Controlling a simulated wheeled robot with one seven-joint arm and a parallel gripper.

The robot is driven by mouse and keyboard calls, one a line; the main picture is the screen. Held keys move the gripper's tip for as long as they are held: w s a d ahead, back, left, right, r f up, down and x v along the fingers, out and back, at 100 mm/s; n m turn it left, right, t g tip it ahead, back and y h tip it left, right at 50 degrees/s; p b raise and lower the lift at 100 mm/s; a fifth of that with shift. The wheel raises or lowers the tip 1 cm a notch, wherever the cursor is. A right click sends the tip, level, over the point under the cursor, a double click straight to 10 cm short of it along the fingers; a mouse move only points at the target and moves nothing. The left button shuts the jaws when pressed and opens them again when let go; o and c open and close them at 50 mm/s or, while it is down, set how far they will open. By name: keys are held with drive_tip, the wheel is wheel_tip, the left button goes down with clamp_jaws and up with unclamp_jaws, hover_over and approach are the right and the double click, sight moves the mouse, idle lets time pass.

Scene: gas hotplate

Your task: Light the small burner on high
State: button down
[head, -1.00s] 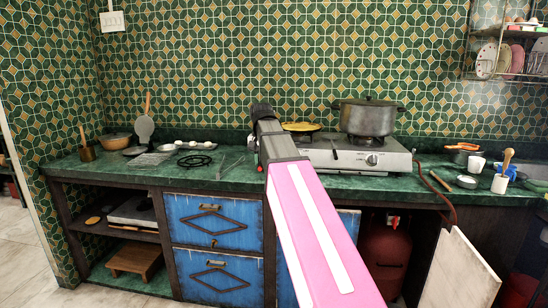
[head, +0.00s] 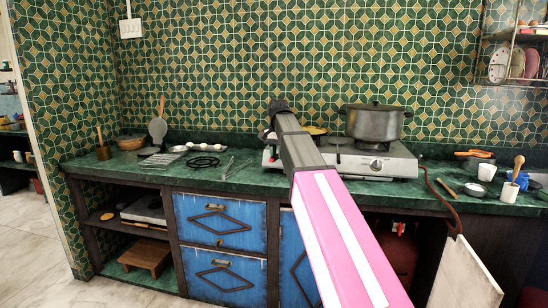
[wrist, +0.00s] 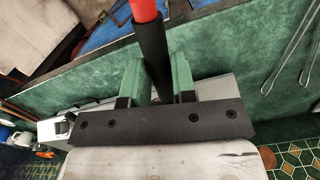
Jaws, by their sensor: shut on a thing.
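My gripper (wrist: 158,78) is shut on a black rod with a red end, likely a lighter (wrist: 152,48); the rod stands between its two green fingers in the wrist view. In the head view my arm covers most of the gripper, at the left end of the grey hotplate (head: 398,166). One round knob (head: 376,164) shows on the hotplate's front. Its left part and any knob there are hidden behind my arm. A lidded pot (head: 375,124) stands on the right burner. A yellow round item (head: 315,130) shows at the left burner. No flame is visible.
Left of the hotplate lie a black coiled trivet (head: 203,162), tongs (head: 228,168) and a wire rack (head: 160,160). A white cup (head: 487,172) and a utensil pot (head: 509,191) stand at the right. A pale board (head: 460,275) leans below the counter.

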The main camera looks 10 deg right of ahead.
drive_tip(key=w+d, duration=0.2)
drive_tip(key=w, duration=0.1)
drive_tip(key=w+d, duration=0.2)
drive_tip(key=w, duration=0.2)
drive_tip(key=w+d, duration=0.1)
drive_tip(key=w, duration=0.2)
drive_tip(key=shift+w+d+f, duration=0.15)
drive_tip(key=shift+w+d, duration=0.05)
drive_tip(key=shift+d, duration=0.2)
drive_tip(key=shift+w+d, duration=0.3)
drive_tip(key=shift+w, duration=0.25)
drive_tip(key=shift+s+a, duration=0.35)
drive_tip(key=shift+s, duration=0.3)
drive_tip(key=s+a, duration=0.4)
drive_tip(key=s, duration=0.3)
drive_tip(key=s+a+r, duration=0.1)
drive_tip(key=s+a, duration=0.3)
drive_tip(key=s, duration=0.3)
drive_tip(key=shift+s+a+r, duration=0.2)
drive_tip(key=shift+s, duration=0.2)
